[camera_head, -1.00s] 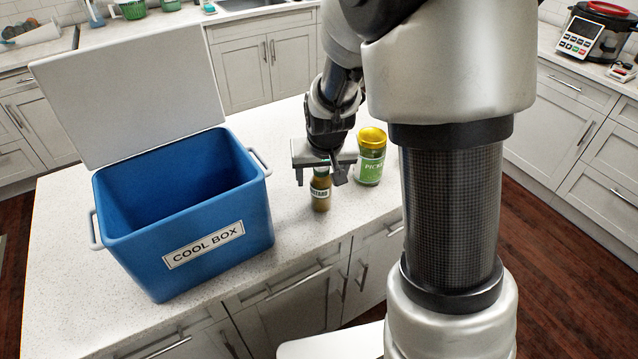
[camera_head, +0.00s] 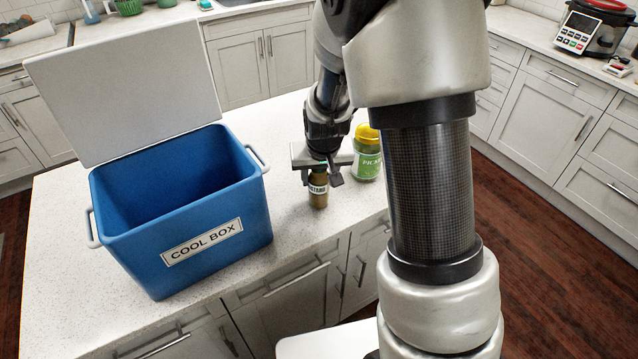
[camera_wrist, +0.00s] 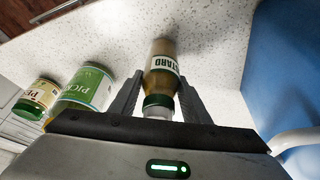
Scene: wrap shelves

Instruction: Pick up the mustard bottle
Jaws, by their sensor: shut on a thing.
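The mustard bottle (camera_head: 318,193) is small, brown-yellow with a white label and a green band near its top. It stands upright on the speckled white counter, right of the cool box. My gripper (camera_head: 322,175) points down over it, with a finger on each side of its upper part. In the wrist view, the mustard bottle (camera_wrist: 164,64) lies between the two fingers of my gripper (camera_wrist: 160,92), which are shut on it. The head view hides the bottle's top behind the gripper.
A green pickle jar with a yellow lid (camera_head: 367,155) stands close right of the gripper. In the wrist view, another small jar (camera_wrist: 37,98) stands beside the pickle jar (camera_wrist: 88,88). An open blue cool box (camera_head: 180,235) stands left on the counter (camera_head: 60,300), its lid raised.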

